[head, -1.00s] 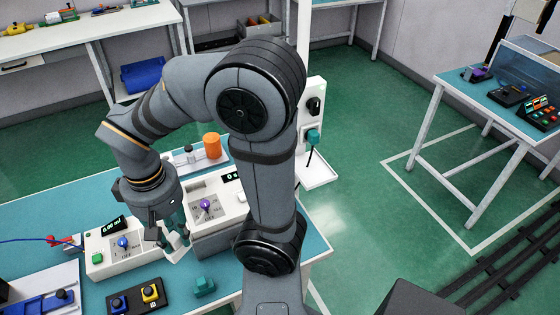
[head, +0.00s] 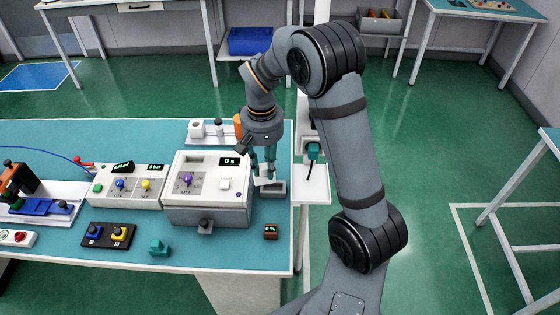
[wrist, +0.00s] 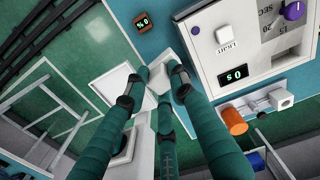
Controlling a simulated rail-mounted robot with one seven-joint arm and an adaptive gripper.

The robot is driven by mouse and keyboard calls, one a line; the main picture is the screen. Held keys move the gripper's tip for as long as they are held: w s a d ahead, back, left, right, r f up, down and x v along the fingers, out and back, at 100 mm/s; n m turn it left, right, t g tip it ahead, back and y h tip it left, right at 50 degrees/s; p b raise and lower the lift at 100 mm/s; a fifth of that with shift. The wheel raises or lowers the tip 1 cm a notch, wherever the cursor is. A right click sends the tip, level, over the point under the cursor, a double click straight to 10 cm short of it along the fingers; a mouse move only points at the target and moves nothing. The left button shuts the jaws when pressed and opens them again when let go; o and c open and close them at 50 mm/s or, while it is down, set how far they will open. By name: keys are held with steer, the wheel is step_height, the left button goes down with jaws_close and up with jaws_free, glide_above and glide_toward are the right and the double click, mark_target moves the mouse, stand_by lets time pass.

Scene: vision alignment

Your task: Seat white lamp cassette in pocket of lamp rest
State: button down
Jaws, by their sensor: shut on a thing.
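My gripper (head: 264,172) points down at the right end of the bench, its teal fingers closed on the white lamp cassette (head: 265,181). In the wrist view the cassette (wrist: 160,77) shows as a pale piece between the fingertips, partly covered by them. A low grey block, which looks like the lamp rest (head: 272,190), sits right of the instrument box. The cassette is at or just above this block. Its pocket is hidden, and I cannot tell whether the cassette touches it.
The white-topped instrument box (head: 207,205) with a purple knob stands close to the left of my gripper. An orange cylinder (wrist: 234,121) is behind. A small dark display (head: 271,231) lies in front. A white shelf (head: 313,190) on a post adjoins the bench's right edge.

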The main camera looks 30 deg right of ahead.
steer(key=w+d+f+m+b, duration=0.1)
steer(key=w+d+f, duration=0.2)
steer(key=f, duration=0.4)
steer(key=w+d+f+m, duration=0.1)
steer(key=w+d+f, duration=0.2)
steer(key=w+f, duration=0.2)
steer(key=shift+d+f+m+b, duration=0.35)
steer(key=shift+d+f+m, duration=0.05)
steer(key=shift+f, duration=0.8)
steer(key=shift+w, duration=0.1)
steer(key=shift+b, duration=0.45)
steer(key=shift+f, duration=0.2)
steer(key=shift+f+b, duration=0.8)
steer(key=shift+b, duration=0.15)
steer(key=shift+f, duration=0.15)
steer(key=shift+f+b, duration=0.45)
steer(key=shift+b, duration=0.2)
